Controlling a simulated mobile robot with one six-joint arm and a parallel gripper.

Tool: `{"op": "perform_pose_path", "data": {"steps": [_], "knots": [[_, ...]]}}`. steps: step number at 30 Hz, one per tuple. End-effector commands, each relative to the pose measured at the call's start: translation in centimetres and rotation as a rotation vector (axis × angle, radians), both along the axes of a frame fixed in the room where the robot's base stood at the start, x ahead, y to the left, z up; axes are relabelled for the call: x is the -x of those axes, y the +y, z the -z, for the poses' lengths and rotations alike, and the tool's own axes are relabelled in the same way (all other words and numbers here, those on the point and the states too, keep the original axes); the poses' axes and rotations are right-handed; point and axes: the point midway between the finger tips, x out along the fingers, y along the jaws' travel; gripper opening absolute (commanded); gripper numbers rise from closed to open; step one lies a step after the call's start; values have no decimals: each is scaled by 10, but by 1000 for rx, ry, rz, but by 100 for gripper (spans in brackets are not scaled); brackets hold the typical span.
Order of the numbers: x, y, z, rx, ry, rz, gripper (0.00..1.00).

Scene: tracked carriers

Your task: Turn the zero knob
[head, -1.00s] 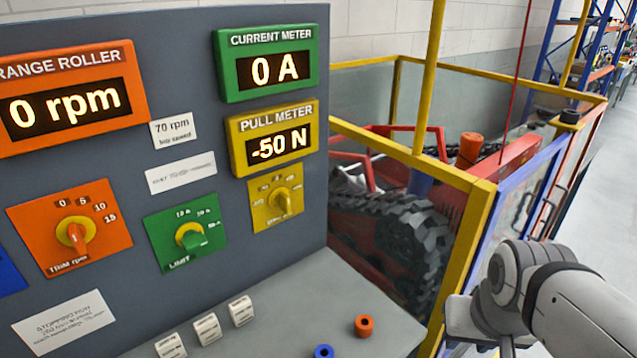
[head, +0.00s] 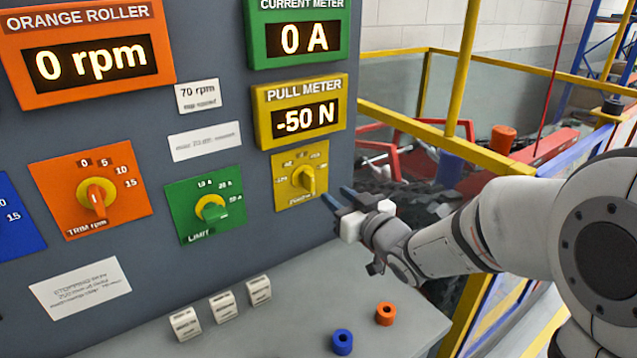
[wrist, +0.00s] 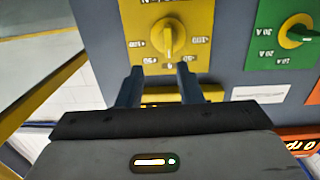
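The yellow knob (head: 307,179) sits on a yellow plate on the grey panel, below the yellow pull meter (head: 298,110) that reads -50 N. Its label is too small to read surely. My gripper (head: 338,199) is just right of and below this knob in the head view, with its two dark fingers apart. In the wrist view the open fingers (wrist: 158,78) point at the yellow plate, and the yellow knob (wrist: 168,38) stands beyond their tips, roughly between them. Nothing is between the fingers.
A green limit knob (head: 211,208) and an orange trim knob (head: 96,196) are to the left. Yellow rails (head: 440,137) stand behind my arm.

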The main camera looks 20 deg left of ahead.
Motion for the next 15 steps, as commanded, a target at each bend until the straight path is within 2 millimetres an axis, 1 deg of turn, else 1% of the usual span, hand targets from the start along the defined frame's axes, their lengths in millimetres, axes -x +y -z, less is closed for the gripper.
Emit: {"op": "perform_pose_path", "data": {"steps": [2, 5, 15], "knots": [[2, 8, 0, -19, -11, -28, 33], [-2, 16, -1, -27, -15, -40, 33], [-36, 56, -2, -26, -14, -38, 33]]}}
